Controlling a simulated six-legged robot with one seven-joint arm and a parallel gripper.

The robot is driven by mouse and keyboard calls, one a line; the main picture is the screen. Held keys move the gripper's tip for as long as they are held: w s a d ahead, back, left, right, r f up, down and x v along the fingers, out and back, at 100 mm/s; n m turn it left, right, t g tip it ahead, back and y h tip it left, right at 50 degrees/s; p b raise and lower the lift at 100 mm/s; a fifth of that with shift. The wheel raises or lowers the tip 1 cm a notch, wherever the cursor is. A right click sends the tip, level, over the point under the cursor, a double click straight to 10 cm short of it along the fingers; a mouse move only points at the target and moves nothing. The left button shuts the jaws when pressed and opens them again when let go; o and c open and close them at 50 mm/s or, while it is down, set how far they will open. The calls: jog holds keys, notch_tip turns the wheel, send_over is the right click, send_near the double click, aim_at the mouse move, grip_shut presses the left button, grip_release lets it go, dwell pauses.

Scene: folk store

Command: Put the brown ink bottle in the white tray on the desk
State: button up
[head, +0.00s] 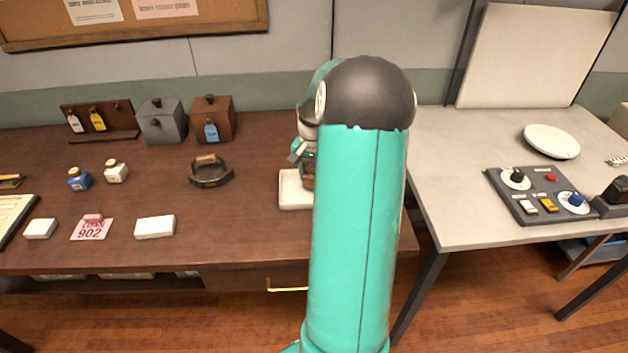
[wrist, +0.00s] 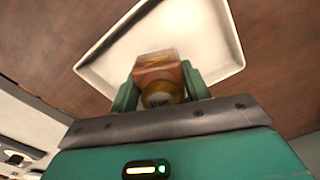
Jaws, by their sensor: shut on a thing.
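The brown ink bottle (wrist: 158,72) is between the fingers of my gripper (wrist: 160,88) in the wrist view, with its round lid toward the camera. My gripper is shut on it. The white tray (wrist: 205,30) lies behind the bottle in the wrist view, so the bottle is over the tray; I cannot tell whether it touches the tray floor. In the head view the white tray (head: 290,190) sits on the dark desk, its right part hidden by my arm. A small part of the bottle (head: 308,178) shows beside my arm there.
A blue bottle (head: 80,180) and a white bottle (head: 116,172) stand at the desk's left. A dark stamp-like tool (head: 210,172) and a white block (head: 155,227) are left of the tray. A grey table (head: 450,225) with a control panel (head: 540,196) is at the right.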

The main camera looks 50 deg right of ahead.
jog(key=shift+s+f, duration=0.1)
jog(key=shift+f, duration=1)
jog(key=shift+f, duration=0.15)
jog(key=o, duration=1.2)
jog(key=shift+c, duration=0.2)
